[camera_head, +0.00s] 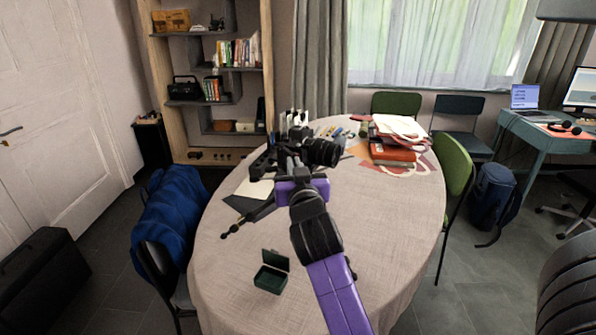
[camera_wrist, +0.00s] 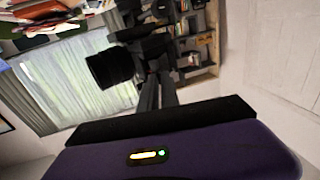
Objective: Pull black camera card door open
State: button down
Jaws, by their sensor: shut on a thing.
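The black camera (camera_head: 321,152) sits on its mount over the far-left part of the table, lens toward the right. It also shows in the wrist view (camera_wrist: 112,68), tilted by my wrist's roll. My gripper (camera_head: 291,168) reaches up to the camera's near side. In the wrist view the fingers (camera_wrist: 157,88) run up to the camera body and are close together, shut on a small dark part there. The card door cannot be told apart from the dark body, so how far it stands open is unclear.
The round table (camera_head: 390,225) has a clear right and front. A small green open box (camera_head: 270,280) stands at the front. A black tripod leg (camera_head: 246,222) lies left of my gripper. Red books (camera_head: 392,153) and papers are at the back right. Chairs surround the table.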

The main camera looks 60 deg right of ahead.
jog(key=w+m+g+y+b, duration=0.1)
jog(key=w+m+g+b, duration=0.3)
jog(key=m+g+b, duration=0.3)
jog(key=w+a+m+g+y+b, duration=0.1)
jog(key=w+m+g+b, duration=0.4)
jog(key=g, duration=1)
jog(key=shift+a+m+b, duration=0.25)
jog(key=shift+m+b, duration=1.55)
jog(key=shift+b, duration=0.75)
jog(key=shift+w+f+g+y, duration=0.1)
jog(key=shift+w+g+y, duration=0.1)
jog(key=shift+g+y, duration=0.15)
jog(key=c, duration=1.9)
grip_release()
jog(key=shift+d, duration=0.1)
